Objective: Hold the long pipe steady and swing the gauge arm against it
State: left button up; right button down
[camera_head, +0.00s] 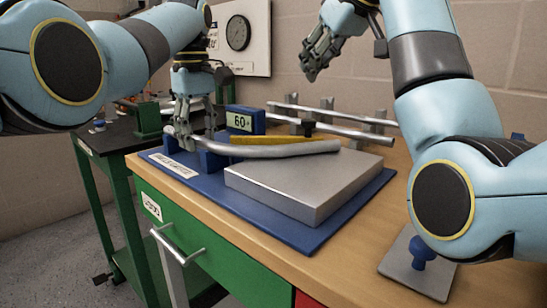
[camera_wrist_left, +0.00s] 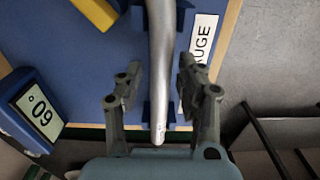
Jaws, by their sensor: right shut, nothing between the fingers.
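The long pipe (camera_head: 275,151) is silver and slightly bent. It lies across blue supports at the left, and its right part lies over a thick steel plate (camera_head: 300,185). The yellow gauge arm (camera_head: 268,139) is just behind the pipe; whether they touch cannot be told. A blue gauge block reading 60° (camera_head: 240,121) stands behind it. My left gripper (camera_head: 184,130) is over the pipe's left end. In the left wrist view its fingers (camera_wrist_left: 162,92) are open on either side of the pipe (camera_wrist_left: 160,60), with gaps. My right gripper (camera_head: 312,65) is shut and empty, raised above the bench.
The blue gauge board (camera_head: 285,233) lies on the wooden bench (camera_head: 395,205). Spare pipes rest on a rack (camera_head: 330,124) at the back. A grey plate with a blue knob (camera_head: 421,253) is at front right. A dark green-legged cart (camera_head: 95,140) stands left.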

pick_arm(q)
jog(key=shift+o, duration=0.6)
